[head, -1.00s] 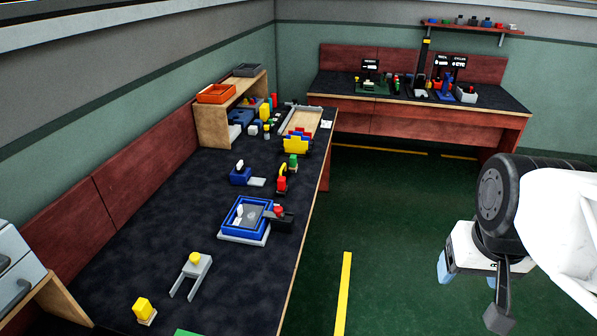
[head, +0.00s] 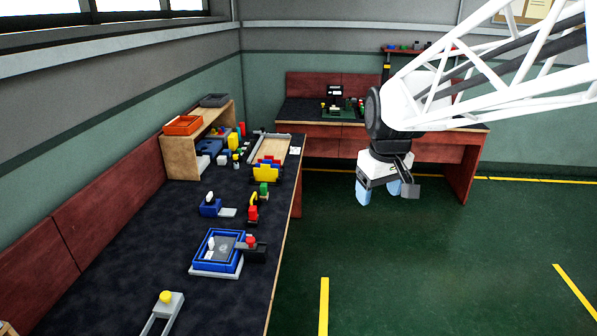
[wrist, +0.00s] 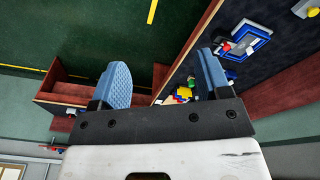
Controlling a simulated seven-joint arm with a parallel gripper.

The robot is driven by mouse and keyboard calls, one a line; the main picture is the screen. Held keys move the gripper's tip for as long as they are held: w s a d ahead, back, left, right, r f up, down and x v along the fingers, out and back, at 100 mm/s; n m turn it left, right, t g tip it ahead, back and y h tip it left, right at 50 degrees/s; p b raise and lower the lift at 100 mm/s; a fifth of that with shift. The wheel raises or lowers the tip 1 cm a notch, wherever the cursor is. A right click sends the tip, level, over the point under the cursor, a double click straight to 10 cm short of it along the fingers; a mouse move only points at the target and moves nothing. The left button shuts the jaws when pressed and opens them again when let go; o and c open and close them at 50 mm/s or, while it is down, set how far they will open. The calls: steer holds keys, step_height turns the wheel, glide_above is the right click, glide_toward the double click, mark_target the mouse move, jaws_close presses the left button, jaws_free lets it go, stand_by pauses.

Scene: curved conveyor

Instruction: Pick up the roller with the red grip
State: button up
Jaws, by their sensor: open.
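Two red-topped pieces stand on the dark bench in the head view. One is a red knob on a black block (head: 251,242) at the right edge of a blue tray (head: 212,264). The other is a red upright piece (head: 253,213) with a yellow hook, farther back. I cannot tell for certain which is the roller. In the wrist view, a red knob (wrist: 227,47) shows near the blue tray (wrist: 266,31). My gripper (head: 379,190) is open and empty, with blue fingertips, over the floor right of the bench. It also shows in the wrist view (wrist: 165,82).
A yellow-knobbed grey fork (head: 165,298) lies at the bench's near end. A blue block (head: 210,208), a green-topped piece (head: 264,189) and a multicoloured stepped block (head: 267,171) stand farther back. A wooden shelf (head: 182,160) stands against the wall. Open floor lies right of the bench.

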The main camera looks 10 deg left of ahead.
steer(key=w+a+f+n, duration=0.1)
steer(key=w+a+n, duration=0.1)
steer(key=w+a, duration=0.35)
steer(key=w+a+f+n, duration=0.1)
steer(key=w+a+f, duration=0.1)
steer(key=w, duration=0.6)
steer(key=n+g, duration=0.2)
steer(key=n, duration=0.7)
glide_above(252, 207)
steer(key=f, duration=2.7)
steer(key=shift+s+d+f, duration=0.25)
steer(key=shift+d+f, duration=0.05)
steer(key=shift+f, duration=0.05)
steer(key=shift+w+a+f+n, duration=0.15)
steer(key=shift+a+f+n, duration=0.15)
steer(key=shift+a+f, duration=0.1)
steer(key=shift+d+f, duration=0.1)
steer(key=shift+f, duration=1.2)
